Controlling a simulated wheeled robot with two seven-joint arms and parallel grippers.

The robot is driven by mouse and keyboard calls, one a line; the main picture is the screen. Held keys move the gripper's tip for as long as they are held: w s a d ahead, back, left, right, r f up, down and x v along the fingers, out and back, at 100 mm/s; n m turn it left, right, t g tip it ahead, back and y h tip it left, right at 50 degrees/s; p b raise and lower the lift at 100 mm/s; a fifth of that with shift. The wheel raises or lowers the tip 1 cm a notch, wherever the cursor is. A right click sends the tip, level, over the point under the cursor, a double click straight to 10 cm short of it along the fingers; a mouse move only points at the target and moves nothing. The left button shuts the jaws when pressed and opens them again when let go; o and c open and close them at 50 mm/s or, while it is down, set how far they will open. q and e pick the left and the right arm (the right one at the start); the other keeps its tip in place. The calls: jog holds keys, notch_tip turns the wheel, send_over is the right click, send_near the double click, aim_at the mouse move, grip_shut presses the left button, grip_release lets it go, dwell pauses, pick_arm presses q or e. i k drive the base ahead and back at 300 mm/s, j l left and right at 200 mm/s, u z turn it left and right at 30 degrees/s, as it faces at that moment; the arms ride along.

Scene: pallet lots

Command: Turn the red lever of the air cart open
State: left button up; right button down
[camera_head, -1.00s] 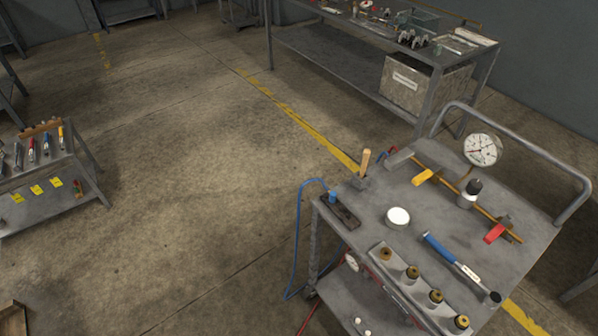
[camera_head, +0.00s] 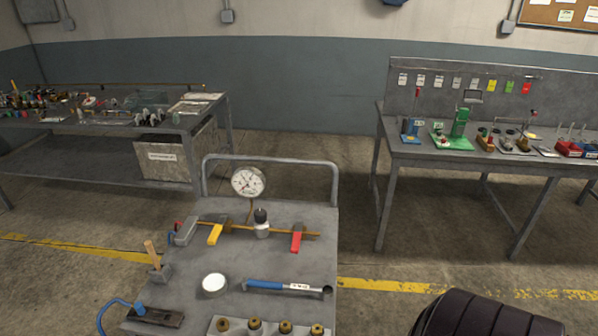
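The air cart (camera_head: 322,220) stands at the lower middle of the head view, a grey top with a tubular handle at its far side. The red lever (camera_head: 296,239) sits at the right end of a brass pipe (camera_head: 275,232) and points toward me, across the pipe. A yellow lever (camera_head: 215,234) sits on the same pipe to the left, also across it. A round pressure gauge (camera_head: 248,182) stands above the pipe. Neither gripper shows; a dark ribbed part of mine is at the bottom right, apart from the cart.
On the cart top lie a blue-handled tool (camera_head: 280,286), a white round tin (camera_head: 214,283), a wooden-handled tool (camera_head: 153,256) and several brass fittings (camera_head: 254,324). A workbench (camera_head: 450,155) stands right, another table (camera_head: 80,165) left. Floor between cart and right workbench is open.

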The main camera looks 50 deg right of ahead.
aim_at(297, 235)
jog(key=z, duration=1.45)
jog(key=l+u, duration=0.4)
jog(key=l, duration=0.25)
jog(key=k+l+u, duration=0.1)
jog(key=l+u, duration=0.3)
jog(key=l, duration=0.25)
